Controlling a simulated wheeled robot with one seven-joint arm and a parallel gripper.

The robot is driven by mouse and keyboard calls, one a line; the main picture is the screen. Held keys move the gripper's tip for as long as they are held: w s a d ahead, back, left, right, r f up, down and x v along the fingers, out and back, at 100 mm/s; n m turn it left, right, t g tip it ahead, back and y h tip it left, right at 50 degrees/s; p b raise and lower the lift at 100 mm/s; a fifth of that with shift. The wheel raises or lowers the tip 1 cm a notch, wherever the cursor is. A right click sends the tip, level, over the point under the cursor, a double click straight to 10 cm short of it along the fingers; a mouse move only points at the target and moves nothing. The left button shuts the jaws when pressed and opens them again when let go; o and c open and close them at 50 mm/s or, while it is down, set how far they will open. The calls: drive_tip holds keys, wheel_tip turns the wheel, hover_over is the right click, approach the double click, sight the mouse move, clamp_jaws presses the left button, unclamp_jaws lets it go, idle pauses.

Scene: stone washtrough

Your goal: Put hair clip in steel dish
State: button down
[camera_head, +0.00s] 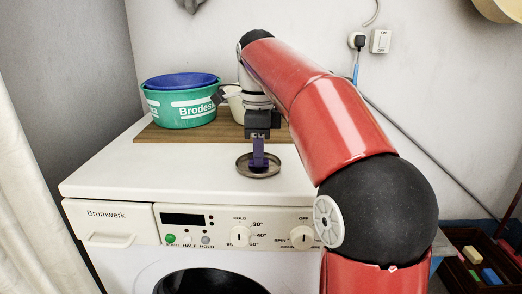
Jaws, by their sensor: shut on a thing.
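The steel dish (241,168) is a small round shallow dish on the white top of the washing machine, near its front edge. My gripper (258,162) points straight down over the dish, with its dark body above and a narrow purple part reaching down inside the rim. It is shut on the hair clip, which is too small here to tell apart clearly from the fingers. I cannot tell whether the clip touches the dish floor.
A wooden board (160,133) lies behind the dish. On it stand a green tub (182,108) with a blue basin (180,81) in it, and a pale container (235,103) partly hidden by my arm. The white top (120,175) is clear left of the dish.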

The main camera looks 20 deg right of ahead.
drive_tip(key=c, duration=1.4)
unclamp_jaws()
drive_tip(key=shift+c, duration=0.2)
drive_tip(key=shift+r, duration=0.1)
wheel_tip(320, 180, up, 7)
drive_tip(key=shift+f, duration=0.1)
drive_tip(key=shift+s, duration=0.1)
